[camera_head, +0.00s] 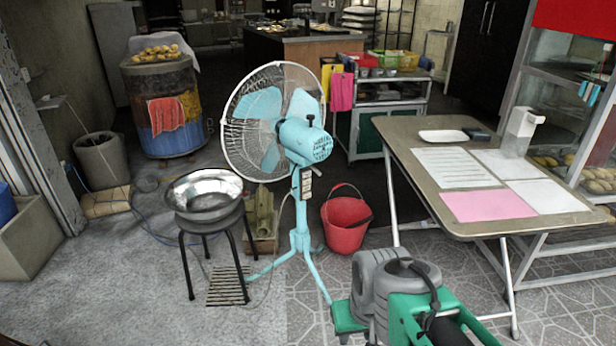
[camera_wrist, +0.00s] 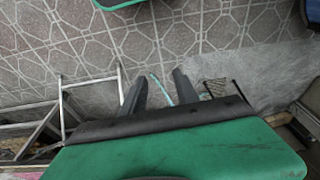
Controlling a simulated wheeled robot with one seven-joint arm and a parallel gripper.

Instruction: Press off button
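A light-blue standing fan (camera_head: 310,142) with a round wire guard stands in the middle of the head view. A small panel of light buttons (camera_head: 306,183) sits on its post, below the motor housing. I cannot tell which button is the off button. My arm is at the lower right of the head view, apart from the fan, and its fingertips cannot be made out there. In the wrist view my gripper (camera_wrist: 160,76) has its two dark fingers apart with nothing held between them. A thin light-blue fan leg (camera_wrist: 160,88) shows beyond the fingers; the buttons are not visible there.
A metal bowl (camera_head: 204,194) on a black stool stands left of the fan. A red bucket (camera_head: 346,222) stands right of its post. A folding table (camera_head: 440,190) with papers is further right. A drum oven (camera_head: 162,110) is behind left. Floor in front of the fan is mostly clear.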

